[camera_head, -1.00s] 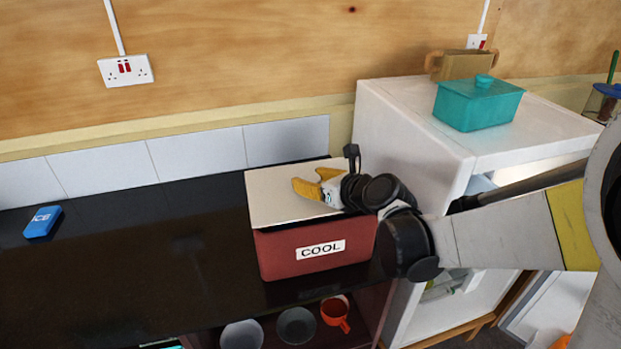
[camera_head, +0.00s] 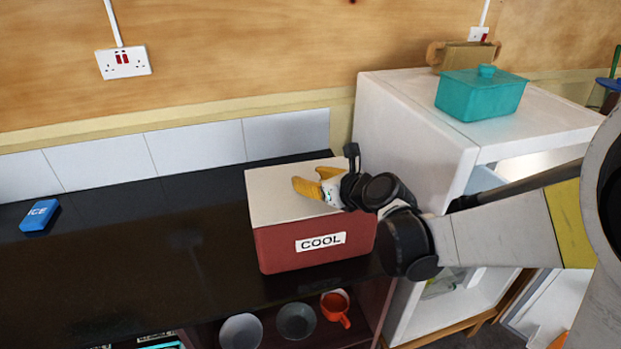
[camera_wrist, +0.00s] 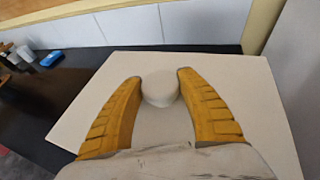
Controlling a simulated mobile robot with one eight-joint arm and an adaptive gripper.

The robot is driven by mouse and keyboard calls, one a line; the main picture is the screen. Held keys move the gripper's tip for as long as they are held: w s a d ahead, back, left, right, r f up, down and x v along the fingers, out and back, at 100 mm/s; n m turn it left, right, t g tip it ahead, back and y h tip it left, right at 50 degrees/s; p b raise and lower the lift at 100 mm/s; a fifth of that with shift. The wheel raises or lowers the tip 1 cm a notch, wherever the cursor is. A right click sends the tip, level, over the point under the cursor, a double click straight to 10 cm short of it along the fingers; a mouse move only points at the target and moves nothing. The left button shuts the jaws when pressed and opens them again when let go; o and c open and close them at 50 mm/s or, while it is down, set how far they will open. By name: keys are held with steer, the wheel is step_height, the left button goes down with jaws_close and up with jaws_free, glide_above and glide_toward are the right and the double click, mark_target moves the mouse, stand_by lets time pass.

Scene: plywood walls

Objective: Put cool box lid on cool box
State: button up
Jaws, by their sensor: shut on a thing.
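The cool box (camera_head: 300,248) is dark red with a white "COOL" label and stands on the black counter. Its cream lid (camera_head: 275,195) lies over the top of the box, roughly in line with its edges; whether it is fully seated I cannot tell. In the wrist view the lid (camera_wrist: 90,120) fills the middle, with a round knob (camera_wrist: 159,88) standing up from it. My gripper (camera_head: 308,183) has yellow fingers and is over the lid. In the wrist view the fingers (camera_wrist: 158,90) are on either side of the knob, shut on it.
A blue ice pack (camera_head: 40,215) lies on the counter (camera_head: 140,260) at the left, with clear counter between. A white cabinet (camera_head: 410,130) beside the box carries a teal lidded container (camera_head: 482,93). Bowls and an orange mug (camera_head: 335,307) sit on a shelf below.

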steer(key=shift+f, duration=0.25)
steer(key=o, duration=1.5)
steer(key=v, duration=1.1)
steer(key=shift+s+d+r, duration=0.2)
steer(key=shift+s, duration=0.1)
steer(key=s+d+f+n+g+h, duration=0.1)
steer(key=s+d+n, duration=0.3)
steer(key=n, duration=0.5)
steer(key=s+d+f+n+g+h, duration=0.1)
steer(key=s+d+n+h, duration=0.3)
steer(key=s+n, duration=0.4)
steer(key=s+d+f+n+g+h, duration=0.2)
steer(key=s+n, duration=0.4)
steer(key=n, duration=0.6)
steer(key=shift+s+d+f+h, duration=0.1)
steer(key=shift+d+f+h, duration=0.3)
steer(key=shift+d+f, duration=0.5)
